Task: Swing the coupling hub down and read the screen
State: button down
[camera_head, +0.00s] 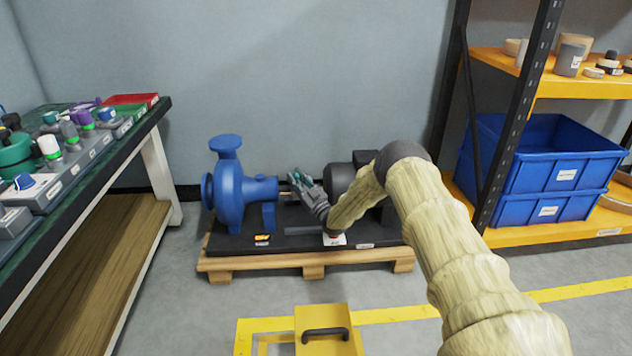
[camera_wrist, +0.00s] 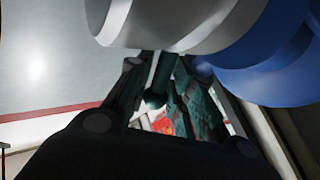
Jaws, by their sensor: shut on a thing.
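The blue pump (camera_head: 229,190) and the dark motor (camera_head: 343,180) stand on a black base on a wooden pallet. My gripper (camera_head: 301,180) is in the gap between them, at the coupling, and largely hides it. In the wrist view, a smooth grey round body, apparently the coupling hub (camera_wrist: 165,20), fills the top beside the blue pump (camera_wrist: 270,65). My gripper (camera_wrist: 165,95) also shows there, its teal-padded fingers close under the hub. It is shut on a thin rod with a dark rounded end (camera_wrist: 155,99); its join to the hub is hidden. I cannot make out a screen.
A bench (camera_head: 150,125) with several labelled parts stands at the left. A shelf with blue bins (camera_head: 548,180) stands at the right. A yellow box with a black handle (camera_head: 312,318) is on the floor in front. A red-and-white card (camera_head: 334,241) is at the base's front.

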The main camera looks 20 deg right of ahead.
jog(key=shift+s+a+f+n+t+y+b, duration=0.1)
jog(key=shift+s+f+n+t+y+b, duration=0.25)
jog(key=shift+n+y+b, duration=0.5)
jog(key=shift+s+a+f+n+t+y+b, duration=0.2)
jog(key=shift+s+f+n+y+b, duration=0.3)
jog(key=shift+n+y, duration=0.6)
jog(key=shift+s+a+f+n+t+y+b, duration=0.1)
jog(key=shift+s+f+n+t+y+b, duration=0.2)
jog(key=shift+n+y+b, duration=0.6)
jog(key=shift+s+r+n, duration=0.1)
jog(key=shift+n, duration=0.15)
jog(key=c, duration=1.5)
grip_release()
jog(key=shift+o, duration=0.2)
jog(key=s+d, duration=0.6)
jog(key=s, duration=0.5)
jog(key=shift+s+d+f, duration=0.15)
jog(key=shift+d+f, duration=0.05)
jog(key=shift+f, duration=0.2)
